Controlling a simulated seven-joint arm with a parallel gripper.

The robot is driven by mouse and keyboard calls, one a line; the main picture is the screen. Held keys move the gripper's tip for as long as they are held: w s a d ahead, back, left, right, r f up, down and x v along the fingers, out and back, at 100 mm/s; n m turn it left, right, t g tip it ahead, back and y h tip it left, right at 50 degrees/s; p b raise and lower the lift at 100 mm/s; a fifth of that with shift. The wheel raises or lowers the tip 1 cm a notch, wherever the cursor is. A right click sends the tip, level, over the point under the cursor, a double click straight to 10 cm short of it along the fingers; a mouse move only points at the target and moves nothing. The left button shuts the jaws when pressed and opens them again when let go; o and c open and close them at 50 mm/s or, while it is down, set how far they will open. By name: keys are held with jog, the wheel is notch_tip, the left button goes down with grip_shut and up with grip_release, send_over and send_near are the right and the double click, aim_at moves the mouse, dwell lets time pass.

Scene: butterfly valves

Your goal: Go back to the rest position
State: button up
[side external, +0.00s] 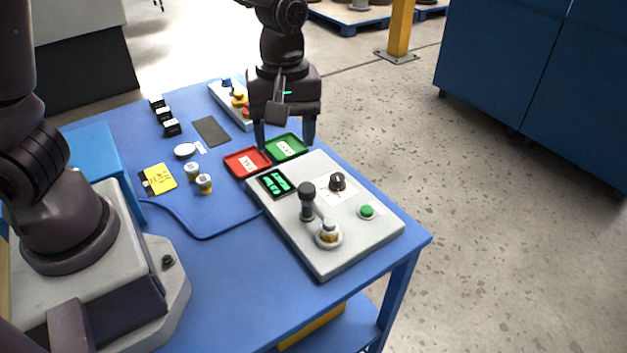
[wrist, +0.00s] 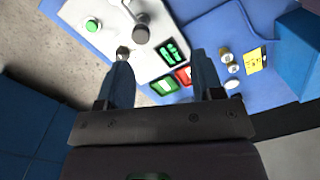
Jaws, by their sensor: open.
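My gripper (side external: 286,140) hangs above the far right part of the blue table, over the green tray (side external: 288,147) and close to the red tray (side external: 247,161). Its two fingers are apart with nothing between them. In the wrist view the open fingers of my gripper (wrist: 163,75) point toward the grey control panel (wrist: 105,25). The panel (side external: 300,245) carries a lit green display (side external: 275,182), a dark-knobbed lever (side external: 307,200), a black knob (side external: 337,181), a green button (side external: 367,212) and a brass-and-silver fitting (side external: 328,233).
Two small brass-and-white cylinders (side external: 198,178), a yellow note (side external: 160,178), a white disc (side external: 185,151) and black blocks (side external: 165,115) lie left of the trays. A button box (side external: 236,100) stands behind my gripper. A blue box (side external: 92,160) stands at the left. Blue table surface is bare near the front.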

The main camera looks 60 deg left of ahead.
jog(key=s+a+r+m+t, duration=0.2)
jog(key=s+r+m+t, duration=0.1)
jog(key=s+r+m, duration=0.3)
jog(key=s+a+r+m+t, duration=0.2)
jog(key=s+r+m+t, duration=0.1)
jog(key=s+r+m, duration=0.3)
jog(key=shift+a+r+m, duration=0.25)
jog(key=shift+r+m, duration=0.3)
jog(key=shift+m, duration=0.15)
jog(key=shift+c, duration=0.2)
dwell(0.3)
